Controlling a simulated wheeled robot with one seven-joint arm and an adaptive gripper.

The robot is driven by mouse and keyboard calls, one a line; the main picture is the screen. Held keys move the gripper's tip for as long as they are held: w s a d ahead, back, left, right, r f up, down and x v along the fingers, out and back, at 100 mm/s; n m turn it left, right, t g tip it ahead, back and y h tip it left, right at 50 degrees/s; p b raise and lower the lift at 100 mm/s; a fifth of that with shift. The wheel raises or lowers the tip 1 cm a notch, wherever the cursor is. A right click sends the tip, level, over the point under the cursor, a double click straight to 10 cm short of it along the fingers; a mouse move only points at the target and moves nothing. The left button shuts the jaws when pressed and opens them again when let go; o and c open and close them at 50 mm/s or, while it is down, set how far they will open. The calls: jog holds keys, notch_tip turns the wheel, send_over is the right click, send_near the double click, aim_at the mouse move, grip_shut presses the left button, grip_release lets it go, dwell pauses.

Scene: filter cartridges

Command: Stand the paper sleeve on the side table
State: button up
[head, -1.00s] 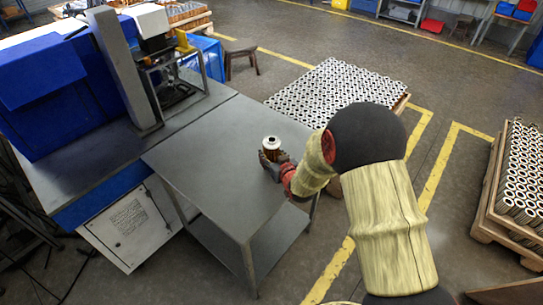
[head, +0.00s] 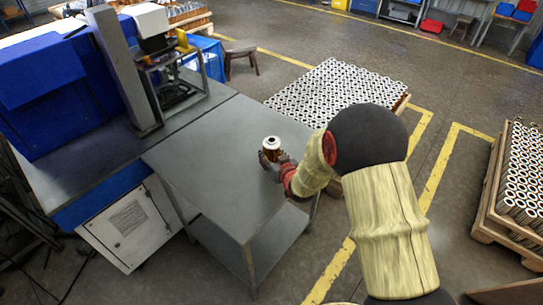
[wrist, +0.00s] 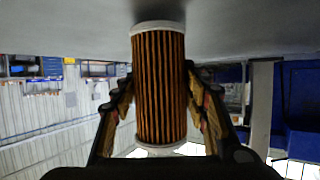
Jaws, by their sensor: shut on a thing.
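The paper sleeve (head: 271,144) is a brown pleated cartridge with white end caps. It is upright over the right part of the grey side table (head: 205,150). My gripper (head: 272,158) is shut on it from the right side in the head view. In the wrist view the sleeve (wrist: 159,85) stands between my two fingers (wrist: 160,110), which press on its sides. The table surface (wrist: 250,25) fills the top of that upside-down view, close to one end cap. I cannot tell whether that cap touches the table.
A blue and grey machine (head: 45,75) stands left of the table. A pallet of several cartridges (head: 335,95) is behind the table, and another pallet (head: 520,180) is at the right. The rest of the tabletop is bare.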

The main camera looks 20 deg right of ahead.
jog(key=shift+f+b, duration=0.4)
jog(key=shift+f, duration=0.05)
jog(key=o, duration=1.2)
jog(key=shift+o, duration=0.6)
jog(key=shift+s+r, duration=0.1)
jog(key=shift+s, duration=0.05)
jog(key=v, duration=1.1)
jog(key=shift+s, duration=0.35)
jog(key=shift+r, duration=0.2)
